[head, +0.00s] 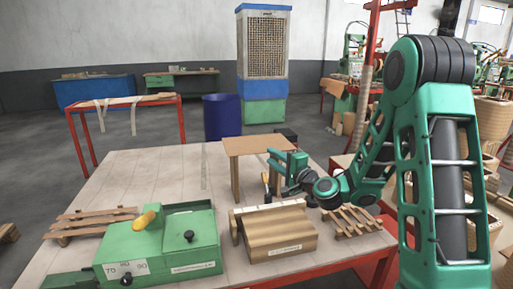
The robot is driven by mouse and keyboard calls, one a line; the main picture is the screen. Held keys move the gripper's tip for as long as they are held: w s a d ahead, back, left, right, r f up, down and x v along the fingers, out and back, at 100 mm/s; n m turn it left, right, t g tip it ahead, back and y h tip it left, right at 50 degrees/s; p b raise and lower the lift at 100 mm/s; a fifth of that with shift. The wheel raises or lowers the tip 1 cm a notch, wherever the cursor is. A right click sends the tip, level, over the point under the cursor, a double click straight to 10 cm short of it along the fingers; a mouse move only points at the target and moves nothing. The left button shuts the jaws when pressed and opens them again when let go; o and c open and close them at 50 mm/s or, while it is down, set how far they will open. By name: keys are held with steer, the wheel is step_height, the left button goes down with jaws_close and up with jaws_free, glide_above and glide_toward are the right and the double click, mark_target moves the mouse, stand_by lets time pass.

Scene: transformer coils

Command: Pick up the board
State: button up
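A flat light-brown board (254,144) shows near the far side of the pale worktable (160,170). It lies level above the tabletop, with upright wooden pieces under it, like a small bench. My gripper (270,168) is at the board's right side, with its green parts close to the right edge. Whether it touches the board is unclear. The fingertips are small and partly hidden, so I cannot tell whether they are open or shut.
A green box with a yellow knob (145,219) stands front left. A wooden block (274,232) stands at front centre. Slatted wooden racks lie at left (92,222) and right (350,221). A blue bin (222,118) stands behind the table. The table's left middle is clear.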

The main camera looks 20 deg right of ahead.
mark_target(263, 151)
steer(key=shift+x, duration=1.55)
jaws_close()
steer(key=shift+f, duration=0.1)
